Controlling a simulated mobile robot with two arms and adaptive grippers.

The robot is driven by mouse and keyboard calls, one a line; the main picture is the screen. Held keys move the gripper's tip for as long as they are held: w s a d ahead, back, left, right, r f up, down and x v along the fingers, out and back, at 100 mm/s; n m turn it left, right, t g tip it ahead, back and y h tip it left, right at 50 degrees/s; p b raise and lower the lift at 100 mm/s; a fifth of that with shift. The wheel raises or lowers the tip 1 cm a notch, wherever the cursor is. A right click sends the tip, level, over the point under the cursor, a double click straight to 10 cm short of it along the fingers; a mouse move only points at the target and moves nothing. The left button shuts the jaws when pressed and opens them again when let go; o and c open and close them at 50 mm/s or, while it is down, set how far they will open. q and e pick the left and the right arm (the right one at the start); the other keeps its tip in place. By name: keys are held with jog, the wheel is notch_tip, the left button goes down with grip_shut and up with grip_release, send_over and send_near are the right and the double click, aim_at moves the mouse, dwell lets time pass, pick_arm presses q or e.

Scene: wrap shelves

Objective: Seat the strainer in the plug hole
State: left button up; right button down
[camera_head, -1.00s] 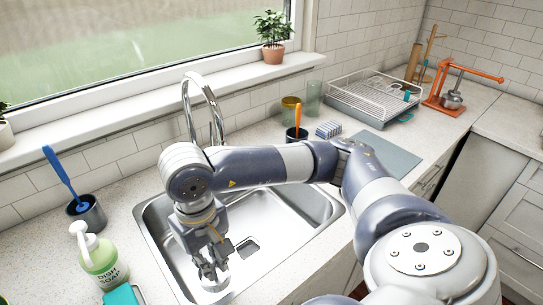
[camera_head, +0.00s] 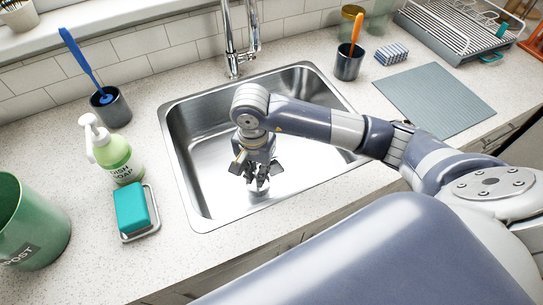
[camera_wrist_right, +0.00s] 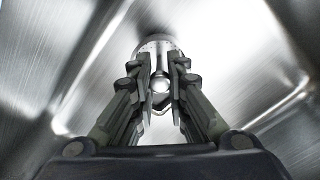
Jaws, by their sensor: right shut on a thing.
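My right gripper (camera_head: 258,180) points down inside the steel sink basin (camera_head: 200,140). It is shut on the metal strainer (camera_head: 259,192), which shows as a small bright round piece below the fingers, low in the basin. In the right wrist view the fingers (camera_wrist_right: 161,88) close around the strainer's central knob, and its round rim (camera_wrist_right: 157,45) shows beyond the fingertips. The plug hole cannot be made out; the gripper and strainer cover that area. I cannot tell whether the strainer touches the basin floor. My left gripper is out of view.
The faucet (camera_head: 232,45) stands behind the basin. Left of it are a dish soap bottle (camera_head: 112,155), a teal sponge (camera_head: 131,207), a brush cup (camera_head: 112,108) and a green compost bin (camera_head: 30,225). A grey mat (camera_head: 435,98) lies right of the sink.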

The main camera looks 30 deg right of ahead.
jog(key=w+d+f+p, duration=0.1)
jog(key=d, duration=0.1)
jog(key=w+d+f+p, duration=0.1)
jog(key=w+d, duration=0.1)
jog(key=w+d+f+p, duration=0.1)
jog(key=d+f, duration=0.1)
jog(key=shift+w+d, duration=0.25)
jog(key=shift+d, duration=0.05)
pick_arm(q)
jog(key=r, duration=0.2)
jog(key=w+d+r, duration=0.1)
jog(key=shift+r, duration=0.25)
pick_arm(e)
jog(key=shift+f, duration=0.1)
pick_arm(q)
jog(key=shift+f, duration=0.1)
pick_arm(e)
jog(key=shift+f, duration=0.1)
jog(key=shift+f+b, duration=0.15)
jog(key=shift+b, duration=0.15)
jog(key=c, duration=1.6)
grip_release()
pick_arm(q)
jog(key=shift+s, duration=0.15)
